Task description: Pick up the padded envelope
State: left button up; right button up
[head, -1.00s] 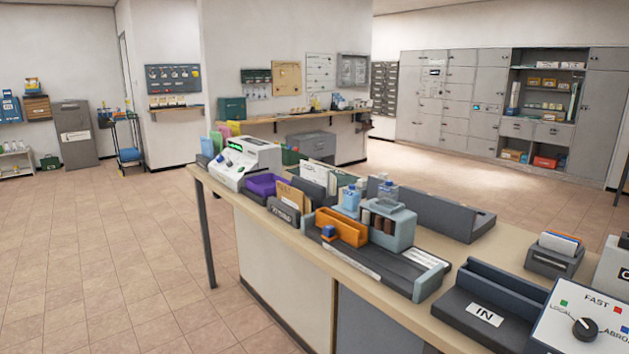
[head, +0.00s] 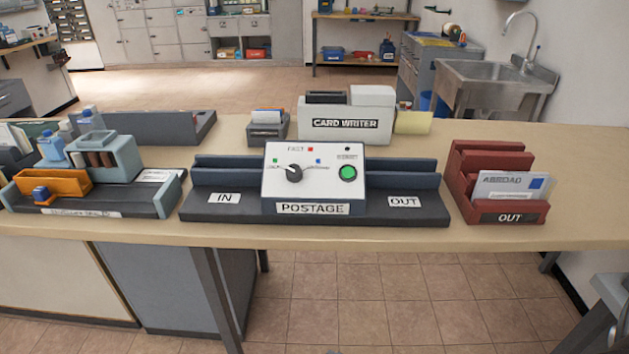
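I cannot make out a padded envelope for certain in the head view. A pale envelope (head: 511,187) marked ABROAD, with a blue stamp, stands in the dark red OUT rack (head: 473,205) at the right of the counter. A flat yellow piece (head: 413,122) sits beside the card writer; I cannot tell what it is. Neither of my grippers is in view.
The long counter (head: 330,240) crosses the view. On it stand the postage machine (head: 312,180) with IN and OUT trays, the card writer (head: 345,124) and a sealing tray (head: 100,205). A sink (head: 492,85) is at back right. Floor behind is clear.

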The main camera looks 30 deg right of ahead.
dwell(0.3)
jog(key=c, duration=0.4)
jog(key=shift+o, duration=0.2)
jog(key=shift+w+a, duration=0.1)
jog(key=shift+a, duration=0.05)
